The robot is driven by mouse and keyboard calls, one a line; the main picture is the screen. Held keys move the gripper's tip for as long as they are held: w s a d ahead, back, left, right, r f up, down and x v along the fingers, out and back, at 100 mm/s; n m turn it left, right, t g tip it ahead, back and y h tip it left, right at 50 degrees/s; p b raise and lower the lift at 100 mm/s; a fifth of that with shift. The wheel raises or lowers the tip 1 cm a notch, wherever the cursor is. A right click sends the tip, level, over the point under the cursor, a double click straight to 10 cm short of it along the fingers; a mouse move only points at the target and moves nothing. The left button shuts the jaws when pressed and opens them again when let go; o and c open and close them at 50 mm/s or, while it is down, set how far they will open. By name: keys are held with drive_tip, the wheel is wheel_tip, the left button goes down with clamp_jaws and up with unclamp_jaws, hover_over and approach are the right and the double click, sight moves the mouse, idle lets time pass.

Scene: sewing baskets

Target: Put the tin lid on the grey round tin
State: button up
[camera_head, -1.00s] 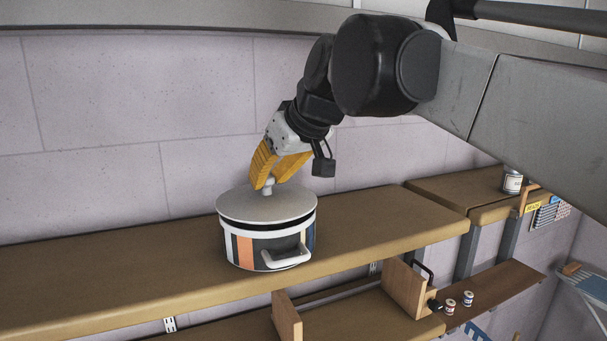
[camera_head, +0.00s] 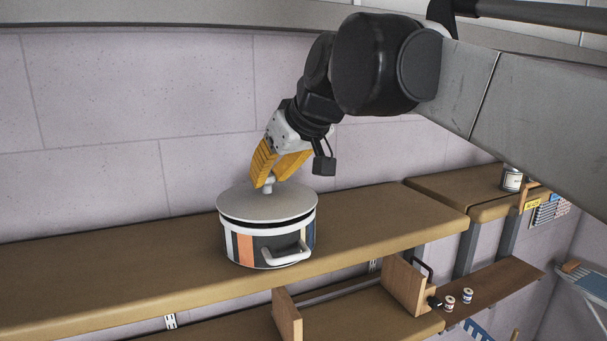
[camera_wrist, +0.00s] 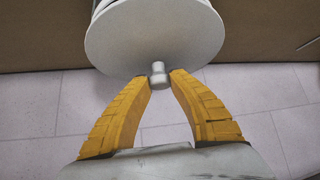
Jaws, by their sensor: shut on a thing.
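The tin lid (camera_head: 245,205) is a flat grey disc with a small knob (camera_head: 268,187) on top. It is over a round tin (camera_head: 262,248) with a white rim, dark, orange and blue stripes and a white side handle. A dark gap shows between lid and rim at the front, and the lid looks slightly tilted; contact at the back is hidden. My gripper (camera_head: 267,180) has its yellow fingers shut on the knob. In the wrist view my gripper (camera_wrist: 160,77) has a fingertip on each side of the knob (camera_wrist: 159,70), and the lid (camera_wrist: 150,35) covers most of the tin.
The tin stands on a long brown wooden shelf (camera_head: 130,255) against a pale block wall (camera_head: 90,100). The shelf is clear left and right of the tin. A lower shelf holds wooden pieces (camera_head: 406,285) and small spools (camera_head: 450,302). A can (camera_head: 512,180) stands at far right.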

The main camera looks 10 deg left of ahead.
drive_tip(key=shift+f+b, duration=0.35)
drive_tip(key=shift+f, duration=0.25)
clamp_jaws()
drive_tip(key=o, duration=1)
unclamp_jaws()
drive_tip(key=v, duration=1.2)
drive_tip(key=shift+w, duration=0.1)
